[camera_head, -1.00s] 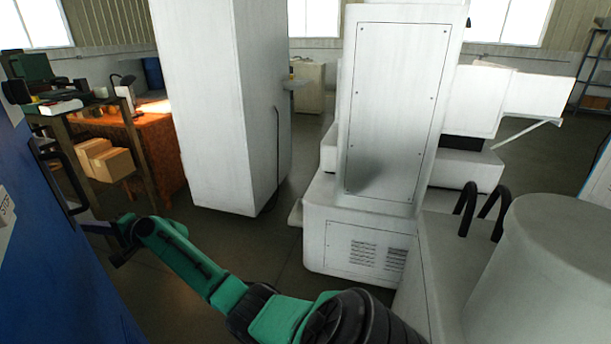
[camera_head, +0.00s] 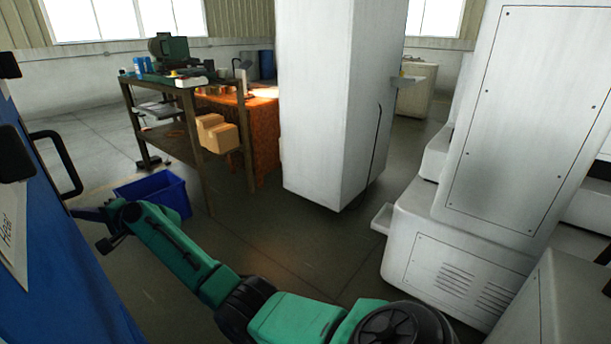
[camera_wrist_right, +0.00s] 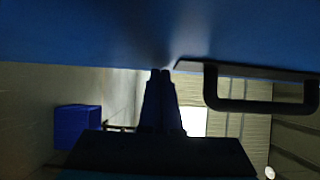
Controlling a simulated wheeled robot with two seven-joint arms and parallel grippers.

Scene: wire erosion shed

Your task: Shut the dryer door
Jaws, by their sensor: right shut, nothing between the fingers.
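The blue dryer door (camera_head: 50,260) fills the left edge of the head view, with a black bar handle (camera_head: 68,165) on it. My right gripper (camera_head: 78,213) is just below that handle at the blue panel's edge. In the right wrist view the fingers (camera_wrist_right: 160,73) are together and empty, with their tips at the blue surface (camera_wrist_right: 90,35); whether they touch it I cannot tell. The black handle (camera_wrist_right: 262,106) is to the right of the fingers there, outside the grip. The dryer's opening is not visible. My left gripper is not in view.
A blue bin (camera_head: 168,190) stands on the floor beyond my right arm, beside a workbench (camera_head: 185,88) with boxes. A tall white cabinet (camera_head: 325,100) and a white machine (camera_head: 465,250) stand to the right. Bare floor (camera_head: 290,240) lies between the bench and the machine.

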